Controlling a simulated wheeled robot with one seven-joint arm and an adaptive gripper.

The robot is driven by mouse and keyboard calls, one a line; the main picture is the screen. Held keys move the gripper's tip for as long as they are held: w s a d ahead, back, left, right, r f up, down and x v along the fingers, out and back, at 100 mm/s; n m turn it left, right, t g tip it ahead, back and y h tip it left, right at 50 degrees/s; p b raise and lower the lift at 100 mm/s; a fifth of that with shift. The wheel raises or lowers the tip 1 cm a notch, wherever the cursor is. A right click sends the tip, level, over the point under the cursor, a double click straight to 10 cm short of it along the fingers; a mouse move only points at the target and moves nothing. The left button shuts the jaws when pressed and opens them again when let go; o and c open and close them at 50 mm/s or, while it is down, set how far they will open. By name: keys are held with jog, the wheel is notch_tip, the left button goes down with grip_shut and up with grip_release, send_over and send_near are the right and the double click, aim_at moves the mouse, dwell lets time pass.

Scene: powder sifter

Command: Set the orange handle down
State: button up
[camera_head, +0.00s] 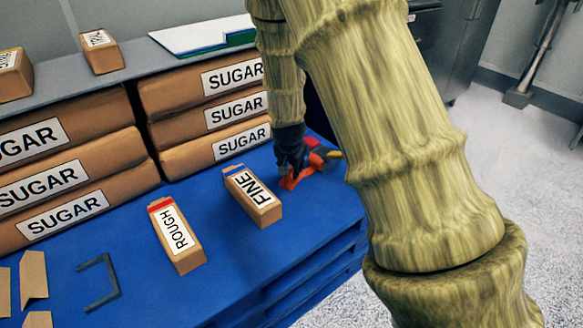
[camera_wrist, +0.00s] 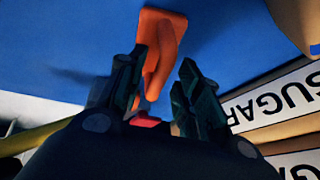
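The orange handle (camera_head: 290,182) is at the blue table's surface, beyond the FINE box and partly hidden by my dark gripper (camera_head: 291,163). In the wrist view the orange handle (camera_wrist: 160,48) extends away from my gripper (camera_wrist: 158,88) against the blue surface. Its near end lies between the two fingers, close to the left finger and partly behind it. A gap shows between the handle and the right finger, so my gripper looks open around it. Contact with the left finger cannot be told.
The FINE box (camera_head: 253,196) and ROUGH box (camera_head: 176,236) stand on the blue table (camera_head: 235,262). Stacked sugar bags (camera_head: 205,88) line the back. A dark bracket (camera_head: 101,284) lies at lower left. A red part (camera_head: 312,142) shows beside my gripper.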

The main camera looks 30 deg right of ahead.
jog(key=p+v, duration=0.3)
jog(key=v, duration=0.8)
